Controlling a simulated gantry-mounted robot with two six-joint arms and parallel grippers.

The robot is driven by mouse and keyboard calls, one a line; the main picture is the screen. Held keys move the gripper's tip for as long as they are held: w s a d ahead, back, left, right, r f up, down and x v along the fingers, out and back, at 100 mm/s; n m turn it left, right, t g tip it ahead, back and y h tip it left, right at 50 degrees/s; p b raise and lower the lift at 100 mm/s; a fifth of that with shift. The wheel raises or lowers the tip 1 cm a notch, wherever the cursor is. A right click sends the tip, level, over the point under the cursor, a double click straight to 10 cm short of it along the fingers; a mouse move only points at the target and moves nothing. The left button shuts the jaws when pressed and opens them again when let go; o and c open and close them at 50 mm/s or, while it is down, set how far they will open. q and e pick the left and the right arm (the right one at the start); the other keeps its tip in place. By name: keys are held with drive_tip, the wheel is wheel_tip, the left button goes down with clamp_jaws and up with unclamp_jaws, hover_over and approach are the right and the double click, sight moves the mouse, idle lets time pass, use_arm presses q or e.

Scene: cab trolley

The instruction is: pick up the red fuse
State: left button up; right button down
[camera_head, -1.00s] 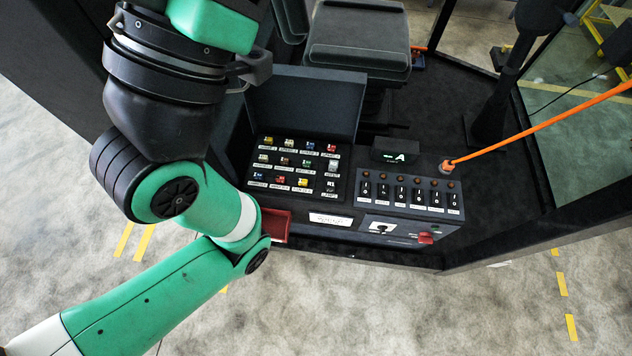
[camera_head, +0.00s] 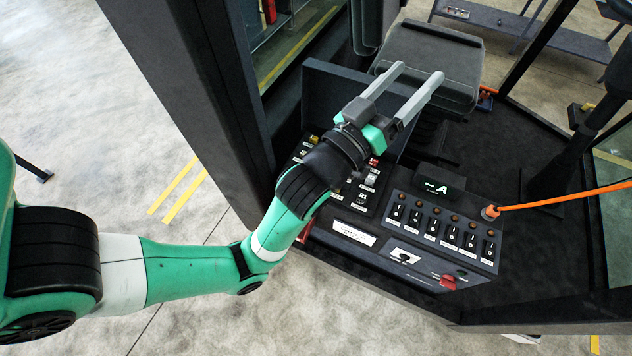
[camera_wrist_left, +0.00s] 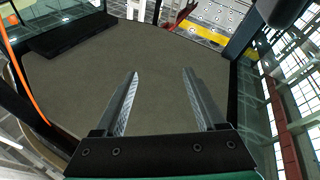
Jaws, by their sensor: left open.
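The fuse panel (camera_head: 338,196) shows in the head view, partly covered by my left arm. A red fuse (camera_head: 374,162) shows at its upper right, close beside my left wrist. Another red fuse, seen earlier in the lower row, is now hidden. My left gripper (camera_head: 418,71) is open and empty, raised above the panel, its fingers pointing away toward the seat. The left wrist view shows the open fingers (camera_wrist_left: 160,74) with nothing between them and no fuse in sight. My right gripper is not in view.
A raised lid (camera_head: 325,92) stands behind the panel, and the seat (camera_head: 428,62) lies beyond. A switch panel (camera_head: 443,228) with a red knob (camera_head: 448,283) is at the right. An orange cable (camera_head: 560,198) runs off right. A dark cab post (camera_head: 205,90) stands left.

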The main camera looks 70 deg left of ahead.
use_arm(q)
drive_tip(key=s+a+f+g+y+b, duration=0.1)
drive_tip(key=s+a+f+g, duration=0.15)
drive_tip(key=f, duration=0.85)
drive_tip(key=s+a+f+g+b, duration=0.2)
drive_tip(key=a+f, duration=0.1)
drive_tip(key=f, duration=0.7)
drive_tip(key=s+a+f+g+b, duration=0.1)
drive_tip(key=s+a+f+g, duration=0.15)
drive_tip(key=s+f, duration=0.55)
drive_tip(key=s+a+f+g+b, duration=0.1)
drive_tip(key=s+f+g+b, duration=0.2)
drive_tip(key=f, duration=0.9)
drive_tip(key=p+x, duration=0.1)
drive_tip(key=x, duration=0.1)
drive_tip(key=p+x, duration=0.1)
drive_tip(key=x, duration=0.2)
drive_tip(key=shift+s+a+r, duration=0.1)
drive_tip(key=shift+s+a, duration=0.1)
drive_tip(key=shift+a, duration=0.15)
drive_tip(key=shift+x, duration=2.85)
drive_tip(key=shift+d, duration=0.15)
clamp_jaws()
